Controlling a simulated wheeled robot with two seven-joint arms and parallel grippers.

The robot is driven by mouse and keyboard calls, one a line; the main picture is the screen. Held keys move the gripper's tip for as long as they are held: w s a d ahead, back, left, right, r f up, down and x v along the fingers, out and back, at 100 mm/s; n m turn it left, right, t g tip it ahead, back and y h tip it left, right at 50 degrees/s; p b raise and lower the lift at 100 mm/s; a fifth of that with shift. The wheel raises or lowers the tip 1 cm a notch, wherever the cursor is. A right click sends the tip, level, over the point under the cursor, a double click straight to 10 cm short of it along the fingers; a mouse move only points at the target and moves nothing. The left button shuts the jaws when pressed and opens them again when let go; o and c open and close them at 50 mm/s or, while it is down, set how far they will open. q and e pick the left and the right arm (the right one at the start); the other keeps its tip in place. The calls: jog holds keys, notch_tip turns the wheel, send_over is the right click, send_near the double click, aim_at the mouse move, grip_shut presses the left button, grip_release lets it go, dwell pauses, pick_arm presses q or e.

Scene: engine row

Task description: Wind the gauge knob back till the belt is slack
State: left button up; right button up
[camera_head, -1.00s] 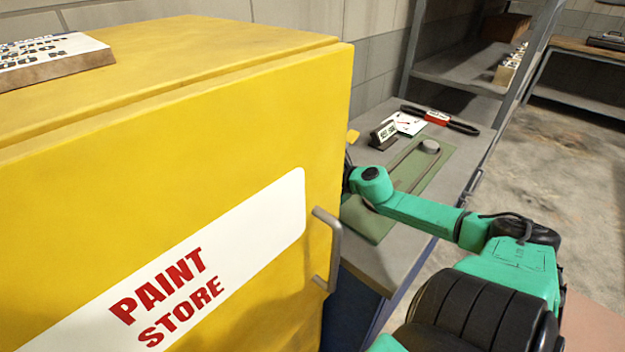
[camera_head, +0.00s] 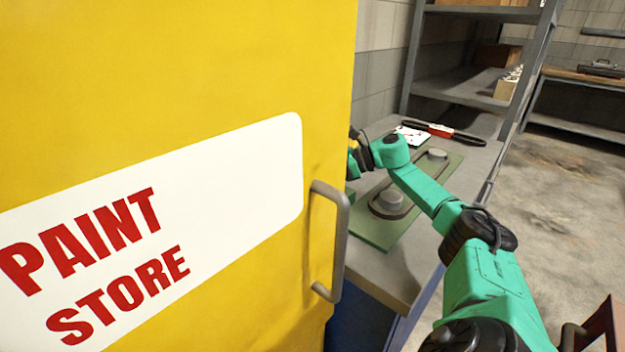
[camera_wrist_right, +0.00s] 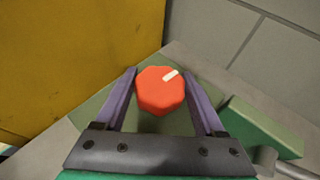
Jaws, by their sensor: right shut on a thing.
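The red gauge knob (camera_wrist_right: 160,92), with a white mark on its top pointing up and right, is in the right wrist view. My right gripper (camera_wrist_right: 161,78) is shut on it, one finger on each side. In the head view the yellow cabinet hides the knob and most of this gripper. The dark belt (camera_head: 408,205) runs around two grey pulleys, the near one (camera_head: 391,199) and the far one (camera_head: 437,154), on a green plate (camera_head: 372,232). I cannot tell how tight the belt is. My left gripper is not in view.
The yellow paint store cabinet (camera_head: 240,85) with its grey handle (camera_head: 343,245) stands close on the left. A white card (camera_head: 411,135) and a dark belt in a red sleeve (camera_head: 440,131) lie at the bench's back. A shelf rack (camera_head: 470,85) stands behind.

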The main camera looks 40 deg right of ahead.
jog(key=shift+n+g+y, duration=0.4)
jog(key=shift+n+y, duration=0.1)
jog(key=shift+n, duration=0.1)
jog(key=o, duration=1.3)
jog(key=shift+o, duration=0.2)
jog(key=v, duration=0.7)
jog(key=shift+s+d+r+b, duration=0.1)
jog(key=shift+d+r+b, duration=0.1)
jog(key=shift+b, duration=0.2)
jog(key=shift+a, duration=0.1)
